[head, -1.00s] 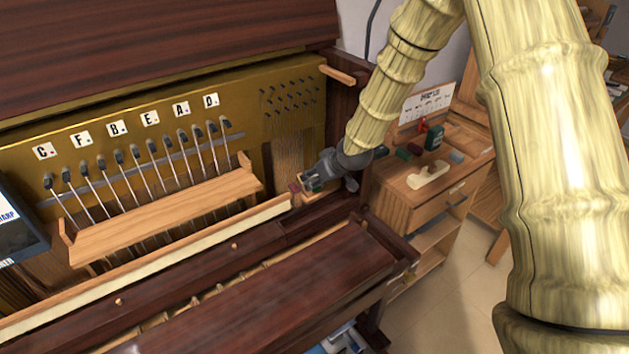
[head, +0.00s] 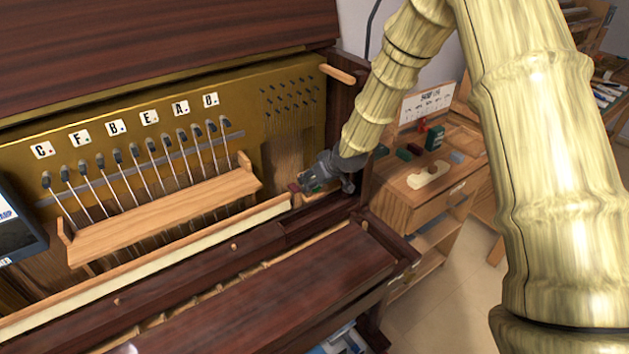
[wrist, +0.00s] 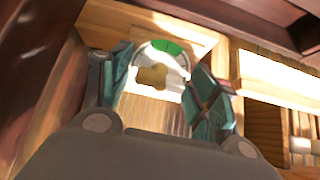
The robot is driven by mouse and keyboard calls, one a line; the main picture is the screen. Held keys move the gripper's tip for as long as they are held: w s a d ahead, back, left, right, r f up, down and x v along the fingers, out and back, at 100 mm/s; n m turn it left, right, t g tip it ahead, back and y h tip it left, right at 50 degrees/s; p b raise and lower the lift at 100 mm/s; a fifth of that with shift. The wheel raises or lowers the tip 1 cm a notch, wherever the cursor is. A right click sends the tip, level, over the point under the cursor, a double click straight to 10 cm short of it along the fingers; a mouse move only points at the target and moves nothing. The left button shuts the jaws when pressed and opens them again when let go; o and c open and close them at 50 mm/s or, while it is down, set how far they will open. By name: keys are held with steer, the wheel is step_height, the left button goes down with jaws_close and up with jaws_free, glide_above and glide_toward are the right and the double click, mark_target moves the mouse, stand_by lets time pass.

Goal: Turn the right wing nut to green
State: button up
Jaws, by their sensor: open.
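The wing nut (wrist: 152,75) is a small yellow-brass piece in the wrist view, lying in front of a round dial with a green segment (wrist: 168,46) on its upper edge and pale parts beside it. My gripper (wrist: 160,82) is open, with one teal finger to the left of the nut and one to the right. Neither finger clearly touches it. In the head view my gripper (head: 312,182) is at the right end of the piano's inside, and it hides the nut and dial there.
A wooden rail (head: 165,215) and rows of black-tipped rods stand to the left under letter tiles. The dark piano side wall (head: 357,120) is close to my gripper. A wooden cabinet (head: 400,205) stands to the right, outside the piano.

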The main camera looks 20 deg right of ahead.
steer(key=shift+w+f, duration=0.2)
steer(key=shift+s+d+r+p, duration=0.1)
steer(key=shift+s+r+p, duration=0.3)
steer(key=shift+r, duration=0.1)
stand_by(0.5)
jaws_close()
stand_by(0.4)
